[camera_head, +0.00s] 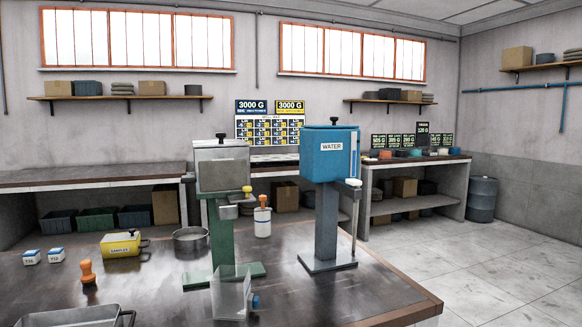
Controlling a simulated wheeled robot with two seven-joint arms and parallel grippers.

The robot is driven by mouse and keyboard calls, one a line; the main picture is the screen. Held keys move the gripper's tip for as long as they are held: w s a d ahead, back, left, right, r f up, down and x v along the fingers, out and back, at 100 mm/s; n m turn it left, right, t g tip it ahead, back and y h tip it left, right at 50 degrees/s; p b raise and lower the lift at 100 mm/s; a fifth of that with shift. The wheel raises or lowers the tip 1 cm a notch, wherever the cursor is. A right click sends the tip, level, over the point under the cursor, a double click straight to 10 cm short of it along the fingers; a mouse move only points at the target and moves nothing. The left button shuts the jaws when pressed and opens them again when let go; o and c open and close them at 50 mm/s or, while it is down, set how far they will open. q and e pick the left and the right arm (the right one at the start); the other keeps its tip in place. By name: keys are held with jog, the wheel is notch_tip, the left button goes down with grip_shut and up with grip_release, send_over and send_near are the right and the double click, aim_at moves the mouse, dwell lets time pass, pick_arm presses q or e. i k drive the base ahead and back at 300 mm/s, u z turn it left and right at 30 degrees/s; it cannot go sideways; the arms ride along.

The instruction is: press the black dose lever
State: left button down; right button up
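No part that I can clearly tell as a black dose lever shows. A blue tank (329,153) marked WATER stands on a grey post on the dark table; a small black knob (334,121) is on its lid, and a pale-topped arm with a thin rod (354,215) is at its right side. A grey metal hopper (221,166) on a green stand (223,238) is left of it, with a dark knob (220,137) on top and a yellow knob (247,190) at its lower right. Neither of my grippers is in view.
On the table (320,300) are a clear container (232,295), a round metal pan (190,240), a yellow SAMPLES box (121,245), an orange-handled tool (87,273), a white bottle (262,222), two small white-blue blocks and a metal tray (70,316). The table's right front is clear.

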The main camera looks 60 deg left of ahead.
aim_at(190, 177)
jog(key=z, duration=0.35)
jog(key=k, duration=0.9)
jog(key=u, duration=1.4)
